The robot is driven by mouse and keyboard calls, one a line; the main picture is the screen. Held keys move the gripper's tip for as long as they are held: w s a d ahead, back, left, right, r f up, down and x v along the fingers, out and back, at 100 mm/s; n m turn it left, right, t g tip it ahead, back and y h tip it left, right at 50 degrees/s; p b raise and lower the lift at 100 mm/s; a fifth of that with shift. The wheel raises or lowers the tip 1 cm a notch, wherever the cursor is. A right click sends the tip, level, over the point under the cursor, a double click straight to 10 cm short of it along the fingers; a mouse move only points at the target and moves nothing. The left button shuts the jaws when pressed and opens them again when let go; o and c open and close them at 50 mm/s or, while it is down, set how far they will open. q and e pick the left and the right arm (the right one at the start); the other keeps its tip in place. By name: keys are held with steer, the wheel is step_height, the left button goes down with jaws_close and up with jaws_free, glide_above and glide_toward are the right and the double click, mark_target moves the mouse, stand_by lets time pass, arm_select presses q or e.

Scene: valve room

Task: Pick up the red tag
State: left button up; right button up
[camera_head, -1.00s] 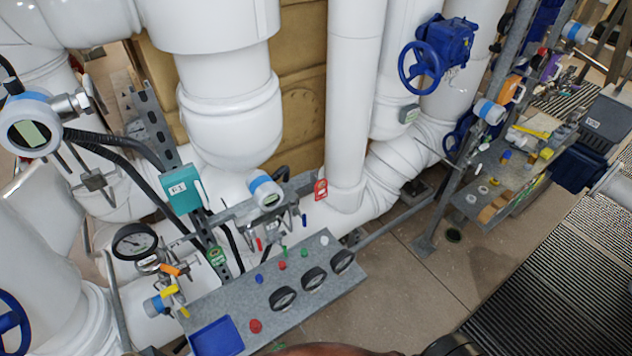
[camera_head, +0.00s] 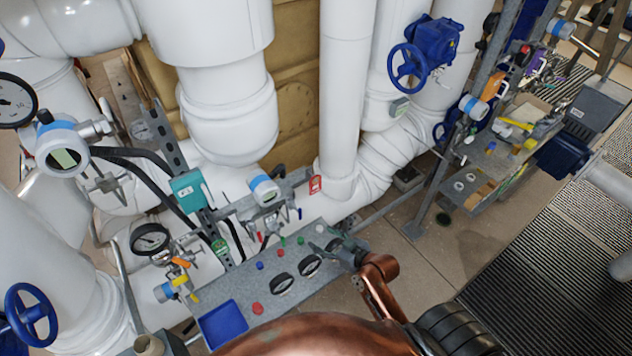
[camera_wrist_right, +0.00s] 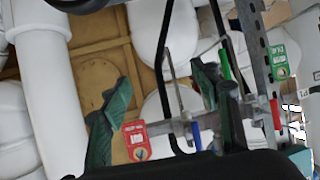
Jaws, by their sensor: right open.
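The red tag (camera_head: 315,184) hangs by the base of the white vertical pipe, at the right end of a grey bracket. It also shows in the right wrist view (camera_wrist_right: 137,141), red with a white label, close beside the left fingertip in the picture. My right gripper (camera_head: 328,248) is over the right part of the grey panel shelf, below the tag in the head view and apart from it. In the wrist view its green-padded fingers (camera_wrist_right: 160,105) stand wide apart with nothing held between them. My left gripper is not in view.
The grey panel shelf (camera_head: 233,286) carries black dials, coloured knobs and a blue tray (camera_head: 222,323). A workbench (camera_head: 462,201) stands at right; floor between is open.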

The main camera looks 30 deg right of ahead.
mark_target(316, 185)
steer(key=w+d+r+m+t+h, duration=0.1)
steer(key=w+d+r+m+t, duration=0.1)
steer(key=w+d+r+t, duration=0.55)
steer(key=shift+g+h, duration=0.4)
steer(key=shift+g, duration=0.45)
steer(key=w+p, duration=0.1)
steer(key=w, duration=0.1)
steer(key=w+a+r+p, duration=0.1)
steer(key=w, duration=0.1)
steer(key=w+a+r, duration=0.1)
steer(key=w, duration=0.2)
steer(key=shift+r+p, duration=0.15)
steer(key=shift+p, duration=0.25)
steer(key=shift+w, duration=0.45)
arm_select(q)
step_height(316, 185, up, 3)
arm_select(e)
steer(key=shift+s, duration=0.1)
steer(key=c, duration=0.9)
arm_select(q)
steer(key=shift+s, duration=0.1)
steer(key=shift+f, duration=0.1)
